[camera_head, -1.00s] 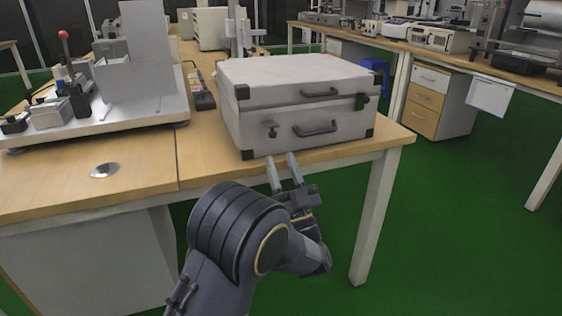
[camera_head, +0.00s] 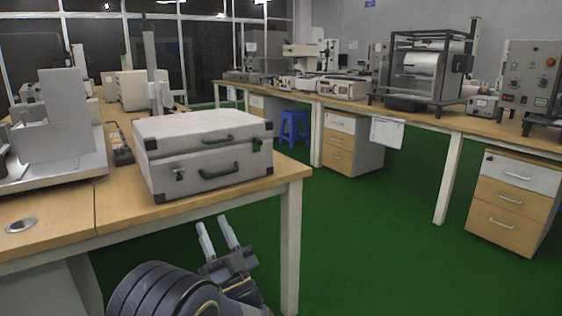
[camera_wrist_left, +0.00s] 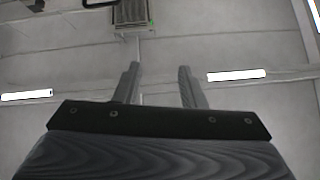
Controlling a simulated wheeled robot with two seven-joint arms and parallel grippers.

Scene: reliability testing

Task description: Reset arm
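My left gripper (camera_head: 217,238) is low in the head view, in front of the table's front edge and below the closed case. Its two fingers stand apart with nothing between them. In the left wrist view the open fingers (camera_wrist_left: 160,85) point up at the ceiling, with only ceiling and lights behind them. My left arm comes in at the bottom of the head view. My right gripper is not in view.
A white case (camera_head: 165,168) with black corners stands on the wooden table (camera_head: 130,205). A grey metal fixture (camera_head: 65,110) is at the left. A blue stool (camera_head: 294,127), drawers and a bench with instruments stand behind. Green floor (camera_head: 380,240) is free at the right.

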